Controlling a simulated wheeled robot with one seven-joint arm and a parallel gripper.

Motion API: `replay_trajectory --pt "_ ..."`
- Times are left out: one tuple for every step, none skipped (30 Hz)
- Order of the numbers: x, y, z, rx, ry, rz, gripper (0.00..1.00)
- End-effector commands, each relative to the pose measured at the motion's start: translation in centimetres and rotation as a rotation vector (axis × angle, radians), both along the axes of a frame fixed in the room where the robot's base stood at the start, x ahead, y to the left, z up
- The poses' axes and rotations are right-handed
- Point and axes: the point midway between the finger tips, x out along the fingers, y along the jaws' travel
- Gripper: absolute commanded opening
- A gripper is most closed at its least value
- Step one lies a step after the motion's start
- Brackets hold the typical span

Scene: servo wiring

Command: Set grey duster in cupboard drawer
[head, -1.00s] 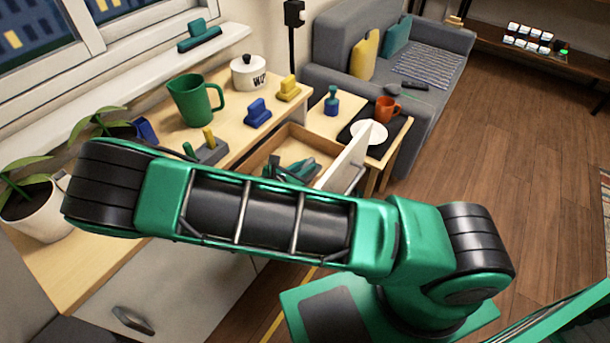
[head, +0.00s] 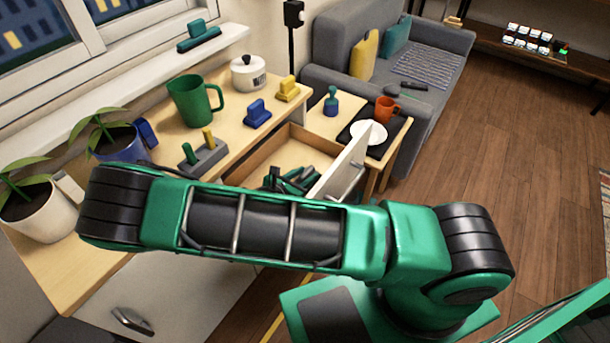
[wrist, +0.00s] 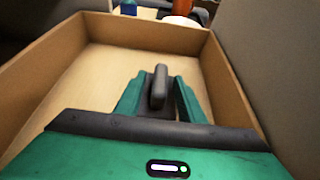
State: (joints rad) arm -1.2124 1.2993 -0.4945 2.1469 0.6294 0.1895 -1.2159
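The grey duster (wrist: 158,88) is a dark block with a raised grip, seen between the two green fingers of my gripper (wrist: 160,98) in the wrist view. The fingers lie close along both sides of its block, and my gripper appears shut on it. The cupboard drawer (wrist: 98,62) is pulled out, with light wooden walls and a bare floor around the duster. In the head view my gripper (head: 290,182) is inside the open drawer (head: 312,136), partly hidden by my arm. Whether the duster's underside touches the drawer floor cannot be told.
On the cupboard top (head: 240,148) are a green jug (head: 190,102), a white pot (head: 247,74), a blue block (head: 257,114), a yellow block (head: 288,90) and a grey holder (head: 203,158). A side table with a white plate (head: 368,133) and orange mug (head: 386,109) stands beyond the drawer.

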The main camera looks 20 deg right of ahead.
Motion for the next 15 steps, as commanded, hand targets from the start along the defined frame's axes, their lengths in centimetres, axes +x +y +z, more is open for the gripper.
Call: replay_trajectory --pt "-0.2 0.3 0.1 0.001 0.000 0.001 0.35" --pt "-0.3 0.5 0.2 0.001 0.000 0.001 0.35" --pt "-0.6 0.9 0.4 0.001 0.000 0.002 0.35" --pt "-0.8 1.2 0.6 0.001 0.000 0.003 0.35" --pt "-1.1 1.7 0.8 0.003 0.000 0.004 0.35" --pt "-1.5 2.2 1.0 0.002 0.000 0.003 0.35" --pt "-1.8 2.6 1.3 0.003 0.000 0.004 0.35" --pt "-2.1 3.1 1.5 0.003 0.000 0.004 0.35" --pt "-2.6 3.7 1.8 0.003 0.001 0.004 0.35" --pt "-2.9 4.2 2.0 0.004 0.000 0.005 0.35" --pt "-3.2 4.6 2.3 0.003 0.000 0.004 0.35" --pt "-3.7 5.3 2.6 0.003 -0.001 0.004 0.35" --pt "-4.0 5.7 2.8 0.004 0.000 0.003 0.35" --pt "-4.3 6.1 3.0 0.003 0.000 0.002 0.35" --pt "-4.6 6.6 3.2 0.003 0.000 0.004 0.35"
